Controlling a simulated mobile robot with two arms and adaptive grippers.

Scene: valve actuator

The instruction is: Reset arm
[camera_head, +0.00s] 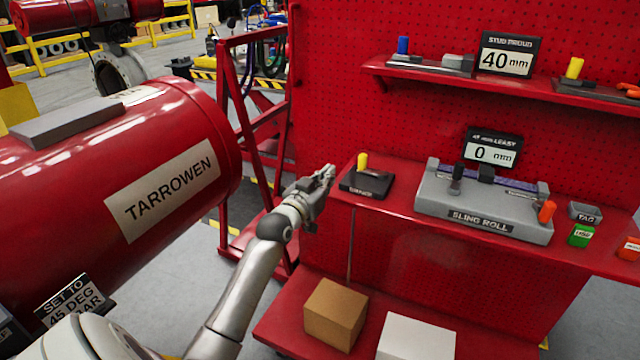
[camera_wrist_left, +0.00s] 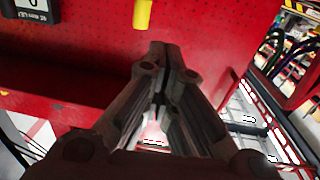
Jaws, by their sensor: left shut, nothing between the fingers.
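My left arm reaches up from the bottom of the head view, and its gripper (camera_head: 328,173) is at the left end of the red shelf (camera_head: 400,205). The gripper is shut with nothing in it. In the left wrist view its fingers (camera_wrist_left: 165,48) meet at the tips in front of the red panel. A black block with a yellow peg (camera_head: 363,161) stands on the shelf just right of the gripper, apart from it in the head view. A yellow piece (camera_wrist_left: 143,14) shows above the fingertips in the wrist view. My right gripper is not in view.
A large red cylinder marked TARROWEN (camera_head: 170,190) fills the left side. A grey SLING ROLL fixture (camera_head: 482,215) stands on the shelf. A brown box (camera_head: 335,314) and a white box (camera_head: 416,338) sit on the lower shelf. A red frame (camera_head: 250,150) stands behind my arm.

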